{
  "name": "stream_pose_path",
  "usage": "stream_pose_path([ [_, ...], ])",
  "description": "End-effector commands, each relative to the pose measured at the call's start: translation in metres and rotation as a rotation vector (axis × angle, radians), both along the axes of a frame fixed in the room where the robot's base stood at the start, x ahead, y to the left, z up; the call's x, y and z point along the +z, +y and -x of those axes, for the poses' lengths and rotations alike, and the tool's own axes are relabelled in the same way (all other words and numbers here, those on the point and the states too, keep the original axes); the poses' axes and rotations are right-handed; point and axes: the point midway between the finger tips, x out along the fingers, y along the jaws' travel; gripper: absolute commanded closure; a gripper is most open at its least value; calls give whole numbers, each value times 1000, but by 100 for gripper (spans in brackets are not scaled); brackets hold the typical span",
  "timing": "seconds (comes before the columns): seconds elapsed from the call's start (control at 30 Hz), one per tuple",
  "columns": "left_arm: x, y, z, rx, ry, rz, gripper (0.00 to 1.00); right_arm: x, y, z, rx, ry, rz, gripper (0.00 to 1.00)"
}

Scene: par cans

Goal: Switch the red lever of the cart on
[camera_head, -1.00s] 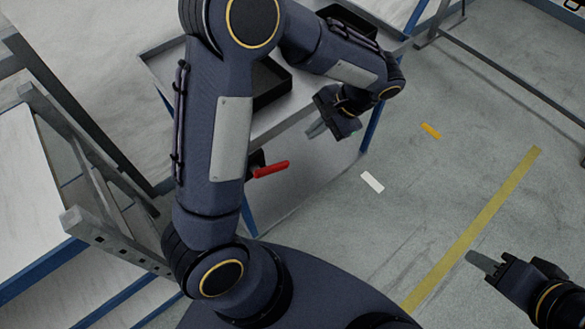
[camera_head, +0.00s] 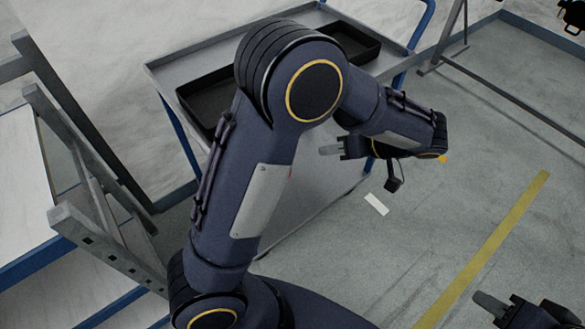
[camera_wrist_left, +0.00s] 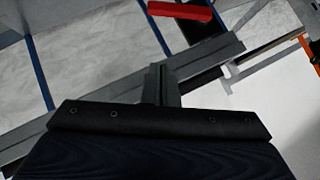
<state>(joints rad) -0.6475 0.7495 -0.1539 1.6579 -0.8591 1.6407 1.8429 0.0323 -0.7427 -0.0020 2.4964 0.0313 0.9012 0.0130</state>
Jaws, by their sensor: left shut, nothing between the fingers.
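The cart (camera_head: 172,68) is a grey-topped trolley with blue legs, behind my left arm. My left gripper (camera_head: 329,150) is shut and empty, pointing left near the cart's right side. Its closed fingers (camera_wrist_left: 160,84) show apart from the lever in the wrist view. My right gripper (camera_head: 487,301) hangs over the floor at bottom right; its opening is unclear.
Black trays (camera_head: 210,100) lie on the cart top. A grey metal frame (camera_head: 90,232) with a white-topped blue-edged table stands at left. The floor at right is open, with a yellow line (camera_head: 490,245) and a white marking (camera_head: 376,204).

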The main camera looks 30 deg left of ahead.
Motion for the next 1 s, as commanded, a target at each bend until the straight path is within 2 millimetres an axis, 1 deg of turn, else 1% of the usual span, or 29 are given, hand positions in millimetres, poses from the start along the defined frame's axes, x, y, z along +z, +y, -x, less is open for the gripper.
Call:
stream_pose_path([
  [0.17,-1,1,0,0,1,1,100,0,0,0,0,0,0,64],
  [0.27,-5,6,0,-1,2,1,100,0,0,0,0,0,0,64],
  [0.33,-10,13,1,1,3,-1,100,-1,0,0,0,0,0,64],
  [0.77,-64,82,6,2,7,1,100,-3,0,0,0,0,0,64],
  [0.8,-71,82,10,-2,7,1,100,-4,0,0,0,0,0,64],
  [0.9,-83,84,17,-2,7,1,100,-4,0,0,0,0,0,64],
  [1.0,-92,85,21,-1,5,1,100,-4,0,0,0,0,0,64],
])
